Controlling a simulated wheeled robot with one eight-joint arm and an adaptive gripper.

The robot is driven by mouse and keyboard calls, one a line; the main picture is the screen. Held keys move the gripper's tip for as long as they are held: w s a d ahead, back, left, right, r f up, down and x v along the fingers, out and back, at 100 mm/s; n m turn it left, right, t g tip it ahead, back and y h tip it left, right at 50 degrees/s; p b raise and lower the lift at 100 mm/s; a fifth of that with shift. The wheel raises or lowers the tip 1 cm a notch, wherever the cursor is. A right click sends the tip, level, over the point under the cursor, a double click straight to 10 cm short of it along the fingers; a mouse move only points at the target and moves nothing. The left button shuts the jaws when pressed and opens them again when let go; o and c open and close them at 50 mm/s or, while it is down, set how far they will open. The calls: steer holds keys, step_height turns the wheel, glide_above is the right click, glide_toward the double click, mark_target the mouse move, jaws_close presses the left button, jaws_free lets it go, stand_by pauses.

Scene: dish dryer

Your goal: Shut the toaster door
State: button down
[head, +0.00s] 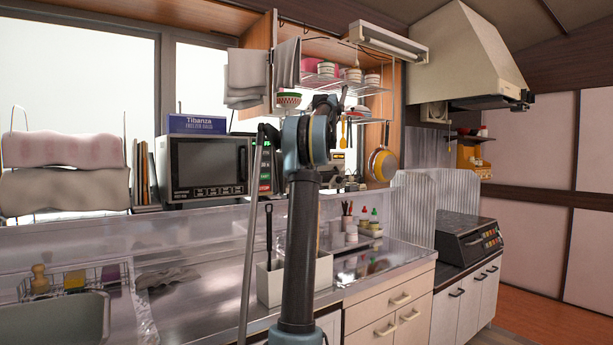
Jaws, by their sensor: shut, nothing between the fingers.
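A grey box-shaped oven (210,168) with a dark window stands on the counter's back ledge, left of my arm. Its front looks flat against the body. A small pale appliance with dark knobs (338,162) stands just right of my arm and is largely hidden by it. I cannot tell which of the two is the toaster, or how the pale one's door stands. My gripper (341,97) is partly hidden at the top of my raised arm, in front of the wire shelf. It appears dark, shut and empty, apart from both appliances in the picture.
A wire shelf with bowls (345,84) hangs above. A white holder (283,280) with a black-handled utensil and a condiment tray (362,233) stand on the steel counter (200,300). A sink (50,322) is at left, a stove (468,238) at right.

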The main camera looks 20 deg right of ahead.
steer(key=w+r, duration=0.2)
steer(key=shift+w+a+r, duration=0.25)
steer(key=shift+a+r, duration=0.15)
steer(key=shift+w+a+r, duration=0.25)
steer(key=shift+w+r, duration=0.75)
steer(key=shift+w, duration=0.2)
steer(key=shift+r, duration=0.15)
steer(key=shift+v, duration=2.4)
steer(key=s+d, duration=0.2)
steer(key=s, duration=0.9)
steer(key=shift+s+d, duration=0.3)
steer(key=shift+d, duration=0.05)
